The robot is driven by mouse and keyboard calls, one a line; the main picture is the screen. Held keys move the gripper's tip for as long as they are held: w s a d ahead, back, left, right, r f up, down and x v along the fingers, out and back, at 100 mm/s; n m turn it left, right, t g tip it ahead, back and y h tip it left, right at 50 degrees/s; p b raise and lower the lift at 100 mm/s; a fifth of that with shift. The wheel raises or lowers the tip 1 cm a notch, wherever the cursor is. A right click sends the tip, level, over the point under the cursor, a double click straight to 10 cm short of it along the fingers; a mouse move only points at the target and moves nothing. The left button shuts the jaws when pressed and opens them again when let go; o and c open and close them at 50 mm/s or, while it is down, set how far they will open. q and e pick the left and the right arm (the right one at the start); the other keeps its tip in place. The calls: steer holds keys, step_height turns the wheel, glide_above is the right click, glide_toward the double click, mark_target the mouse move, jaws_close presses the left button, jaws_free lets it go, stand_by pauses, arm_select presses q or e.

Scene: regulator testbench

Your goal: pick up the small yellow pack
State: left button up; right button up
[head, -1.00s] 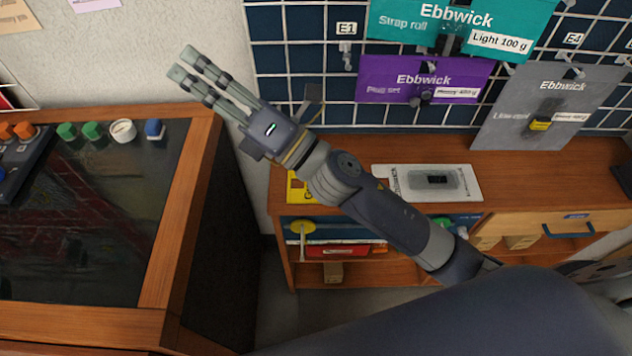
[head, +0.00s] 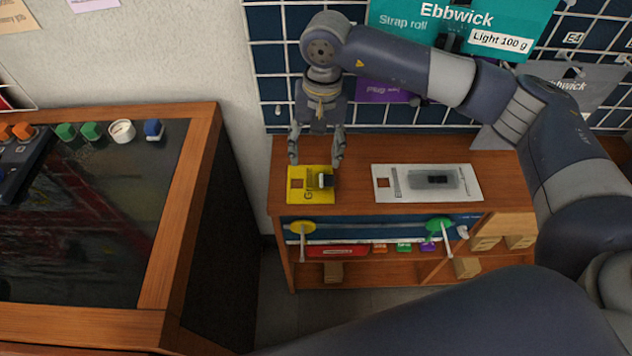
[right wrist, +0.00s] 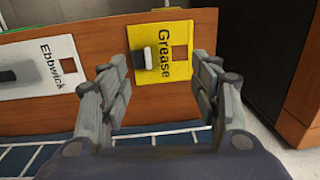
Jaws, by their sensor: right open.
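The small yellow pack (head: 309,184) lies on the wooden bench top near its left end. It is marked "Grease" and has a square cutout and a dark-and-white part on its face. It also shows in the right wrist view (right wrist: 162,57), ahead of the fingers. My right gripper (head: 315,158) points down just above and behind the pack in the head view. Its two fingers are spread and empty, and in the right wrist view (right wrist: 163,92) they stand either side of the pack's near edge. I cannot tell if they touch it. My left gripper does not show.
A white Ebbwick card pack (head: 427,182) lies to the right of the yellow pack on the bench (head: 350,206). Hanging Ebbwick packs, one teal (head: 455,22), cover the grid wall behind. A dark-topped wooden console (head: 160,230) stands left across a gap.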

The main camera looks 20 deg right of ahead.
steer(key=d, duration=0.2)
glide_above(322, 177)
steer(key=shift+h, duration=0.4)
step_height(322, 177, down, 5)
steer(key=shift+s+d+r+p, duration=0.1)
steer(key=shift+s+d+p, duration=0.05)
steer(key=shift+p, duration=0.2)
steer(key=shift+a+f+p, duration=0.2)
steer(key=shift+f+p, duration=0.45)
steer(key=shift+f, duration=2.15)
steer(key=c, duration=1.2)
